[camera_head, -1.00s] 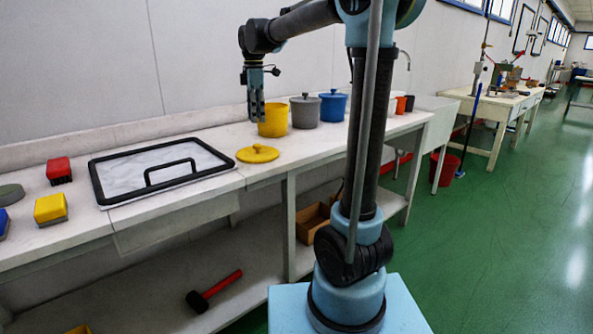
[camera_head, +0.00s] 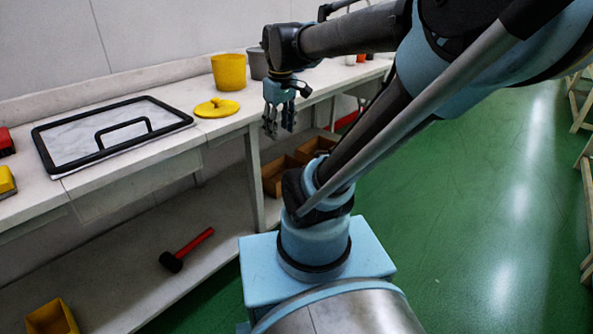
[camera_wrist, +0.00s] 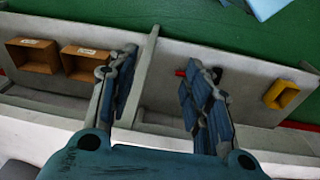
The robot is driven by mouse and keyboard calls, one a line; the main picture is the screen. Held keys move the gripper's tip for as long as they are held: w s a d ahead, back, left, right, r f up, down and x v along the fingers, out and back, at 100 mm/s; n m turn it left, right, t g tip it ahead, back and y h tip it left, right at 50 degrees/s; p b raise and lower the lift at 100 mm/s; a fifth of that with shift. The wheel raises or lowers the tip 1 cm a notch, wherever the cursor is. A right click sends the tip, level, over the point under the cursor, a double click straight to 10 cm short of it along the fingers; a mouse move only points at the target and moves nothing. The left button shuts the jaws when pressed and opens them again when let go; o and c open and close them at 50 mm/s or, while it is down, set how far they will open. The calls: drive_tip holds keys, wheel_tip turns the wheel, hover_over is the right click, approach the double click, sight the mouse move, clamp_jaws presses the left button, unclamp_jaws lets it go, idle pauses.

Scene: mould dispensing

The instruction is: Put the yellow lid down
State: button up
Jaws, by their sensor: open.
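The yellow lid (camera_head: 217,107) lies flat on the white bench top, near its front edge, with its knob up. The yellow pot (camera_head: 228,72) stands open behind it, without a lid on it. My gripper (camera_head: 279,133) hangs to the right of the lid, in front of the bench edge, apart from the lid and pointing down. In the wrist view my gripper (camera_wrist: 160,95) has its fingers spread with nothing between them. The lid is not in the wrist view.
A black-framed tray (camera_head: 110,134) lies left of the lid. A grey pot (camera_head: 257,64) stands by the yellow pot, partly behind my arm. The lower shelf holds a red-handled mallet (camera_head: 187,250) and wooden boxes (camera_head: 277,176). Green floor is clear to the right.

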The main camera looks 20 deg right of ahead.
drive_tip(key=s+d+f+m, duration=0.3)
drive_tip(key=s+f+m, duration=0.3)
drive_tip(key=s+f, duration=0.2)
wheel_tip(320, 180, down, 3)
drive_tip(key=shift+s+r+t, duration=0.1)
drive_tip(key=shift+s+t, duration=0.2)
drive_tip(key=shift+d, duration=0.1)
drive_tip(key=shift+w+f, duration=0.2)
drive_tip(key=shift+w, duration=0.25)
